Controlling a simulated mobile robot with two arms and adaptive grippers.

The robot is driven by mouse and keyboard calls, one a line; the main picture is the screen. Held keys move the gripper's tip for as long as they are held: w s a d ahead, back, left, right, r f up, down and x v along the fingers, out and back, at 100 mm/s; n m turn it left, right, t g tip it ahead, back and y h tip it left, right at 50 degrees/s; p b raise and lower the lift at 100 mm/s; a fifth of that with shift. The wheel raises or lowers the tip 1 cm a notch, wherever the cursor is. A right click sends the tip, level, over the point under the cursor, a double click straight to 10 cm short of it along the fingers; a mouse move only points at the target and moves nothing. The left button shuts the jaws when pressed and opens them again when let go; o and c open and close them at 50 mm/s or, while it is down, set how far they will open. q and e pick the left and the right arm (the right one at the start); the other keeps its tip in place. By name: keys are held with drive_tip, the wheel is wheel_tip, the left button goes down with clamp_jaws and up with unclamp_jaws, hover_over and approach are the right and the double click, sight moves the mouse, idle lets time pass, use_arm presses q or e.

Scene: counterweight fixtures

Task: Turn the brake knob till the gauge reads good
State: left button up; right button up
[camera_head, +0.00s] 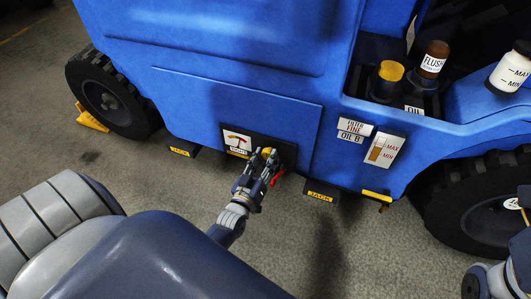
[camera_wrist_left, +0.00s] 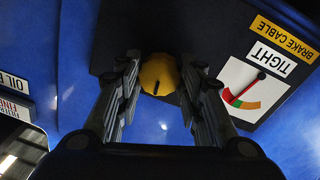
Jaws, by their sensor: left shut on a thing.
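The yellow round brake knob (camera_wrist_left: 158,75) sits on a dark panel, with a dark mark on its face. My left gripper (camera_wrist_left: 160,66) is shut on it, one finger on each side. In the head view my left gripper (camera_head: 266,158) reaches the panel from below and partly hides the knob. The gauge (camera_wrist_left: 251,88) beside the knob is labelled BRAKE CABLE. Its sign reads TIGHT. Its red needle points toward the red end of the coloured arc, near the green part. The gauge also shows in the head view (camera_head: 238,141). Part of my right arm (camera_head: 497,281) is at the right edge.
The blue vehicle (camera_head: 230,60) fills the back, with a yellow chock (camera_head: 91,119) at its left wheel. A red part (camera_head: 277,177) is close beside my left gripper. JACK plates (camera_head: 321,196) stick out below. Bottles (camera_head: 431,62) stand at upper right.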

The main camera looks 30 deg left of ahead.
use_arm(q)
drive_tip(key=o, duration=1.1)
drive_tip(key=s, duration=0.4)
drive_tip(key=s+d, duration=0.1)
drive_tip(key=s, duration=0.3)
drive_tip(key=s+d, duration=0.1)
drive_tip(key=s, duration=0.2)
drive_tip(key=shift+s+d+f, duration=0.1)
drive_tip(key=shift+s+f, duration=0.1)
drive_tip(key=shift+s, duration=0.2)
